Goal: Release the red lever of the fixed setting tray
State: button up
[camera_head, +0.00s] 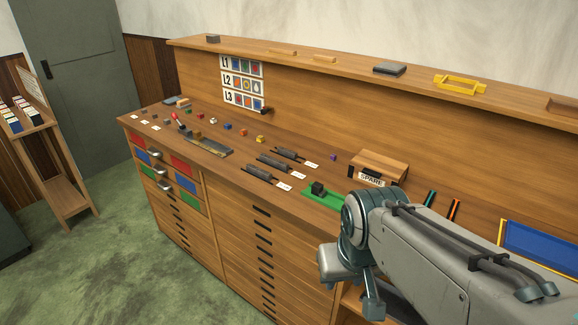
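A small red lever (177,119) stands up on the bench top, left of the middle. It is at the left end of a long, low tray (209,147) of grey metal and wood. The lever is tilted, and its exact position is too small to read. My gripper (352,287) hangs at the end of my arm in front of the bench, at the lower right. It is well away from the lever and the tray. Its fingers are seen at an angle, so I cannot tell how far apart they are. Nothing shows clearly between them.
Dark rollers (274,163) with white labels lie right of the tray. A green plate (322,196) with a black block is near my arm. A wooden SPARE box (379,167) stands behind. Small coloured blocks (227,126) line the bench. The floor (110,262) in front is clear.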

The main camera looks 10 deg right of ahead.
aim_at(175, 116)
jog(key=u, duration=0.05)
jog(key=k, duration=0.6)
jog(key=u, duration=0.55)
jog(key=i, duration=0.45)
jog(key=u, duration=0.45)
jog(key=i, duration=2.1)
jog(key=z, duration=0.3)
